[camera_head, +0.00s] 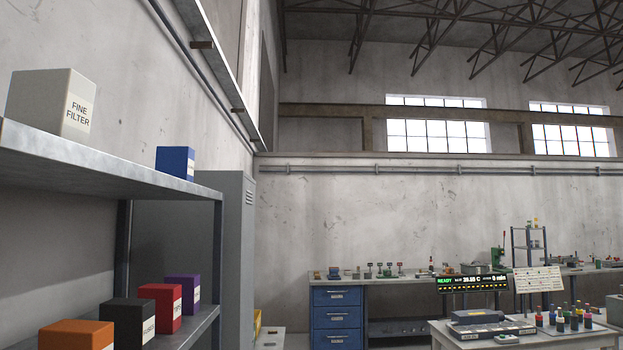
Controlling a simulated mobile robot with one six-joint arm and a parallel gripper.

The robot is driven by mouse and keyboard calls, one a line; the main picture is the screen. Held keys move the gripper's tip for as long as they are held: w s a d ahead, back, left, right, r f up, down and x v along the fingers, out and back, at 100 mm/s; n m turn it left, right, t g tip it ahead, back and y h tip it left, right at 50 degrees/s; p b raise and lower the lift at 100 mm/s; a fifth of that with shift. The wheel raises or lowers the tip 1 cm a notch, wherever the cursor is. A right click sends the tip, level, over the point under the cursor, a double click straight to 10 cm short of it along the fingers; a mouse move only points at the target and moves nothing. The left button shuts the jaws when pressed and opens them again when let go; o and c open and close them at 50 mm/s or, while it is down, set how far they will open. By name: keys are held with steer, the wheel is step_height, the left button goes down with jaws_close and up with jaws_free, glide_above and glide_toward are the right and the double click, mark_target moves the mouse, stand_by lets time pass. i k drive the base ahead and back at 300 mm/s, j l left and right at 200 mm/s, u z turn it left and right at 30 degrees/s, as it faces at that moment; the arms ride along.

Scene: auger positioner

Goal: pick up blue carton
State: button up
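The blue carton (175,163) is a small box with a pale label on its right side. It stands upright near the right end of the upper grey metal shelf (120,162) at the left of the view. Nothing covers its front, and bare shelf surrounds it. My gripper is not in this view.
A larger white FINE FILTER box (52,103) stands left of it on the same shelf. The lower shelf holds orange (77,335), black (128,322), red (160,306) and purple (183,292) cartons. A grey cabinet (238,260) stands behind; workbenches (390,280) are at right.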

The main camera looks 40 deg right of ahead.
mark_target(178, 162)
steer(key=l+z, duration=0.2)
steer(key=i+l+u, duration=0.35)
steer(key=i+l, duration=0.2)
steer(key=i+l+u, duration=0.35)
steer(key=i+l, duration=0.35)
